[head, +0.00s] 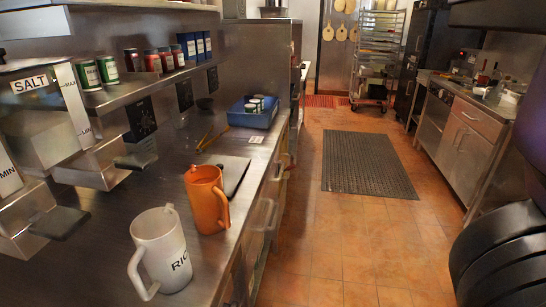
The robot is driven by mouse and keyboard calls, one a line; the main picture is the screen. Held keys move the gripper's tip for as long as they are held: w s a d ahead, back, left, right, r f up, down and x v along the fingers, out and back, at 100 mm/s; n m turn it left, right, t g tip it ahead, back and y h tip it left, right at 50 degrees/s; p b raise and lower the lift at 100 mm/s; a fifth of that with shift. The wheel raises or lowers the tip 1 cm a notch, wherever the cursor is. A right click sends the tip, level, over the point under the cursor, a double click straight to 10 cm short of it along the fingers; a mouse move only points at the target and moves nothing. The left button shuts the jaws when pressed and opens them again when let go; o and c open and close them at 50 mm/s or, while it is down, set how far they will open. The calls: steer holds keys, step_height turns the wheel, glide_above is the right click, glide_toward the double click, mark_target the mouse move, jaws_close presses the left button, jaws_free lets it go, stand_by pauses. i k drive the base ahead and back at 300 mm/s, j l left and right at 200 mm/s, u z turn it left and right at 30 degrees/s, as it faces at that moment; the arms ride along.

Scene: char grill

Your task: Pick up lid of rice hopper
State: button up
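No hopper labelled rice is in view, so I cannot tell which lid is the rice hopper's. A clear hopper labelled SALT (38,112) is fixed at the left, with a MAX and MIN scale strip. Its top is partly cut off by the picture's left edge. Part of another hopper's scale strip (8,172) shows at the far left edge. A white jug with lettering starting RIC (160,245) stands upright on the counter. My gripper is not in view.
An orange jug (207,198) stands behind the white jug on the steel counter (95,275). Yellow tongs (210,138) and a blue tray (253,115) lie farther back. Spice tins (107,68) stand on a shelf. The tiled aisle (325,235) has a black mat (367,165).

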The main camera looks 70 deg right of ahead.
mark_target(233, 169)
steer(key=z, duration=1.05)
steer(key=u, duration=1.75)
steer(key=z, duration=1.75)
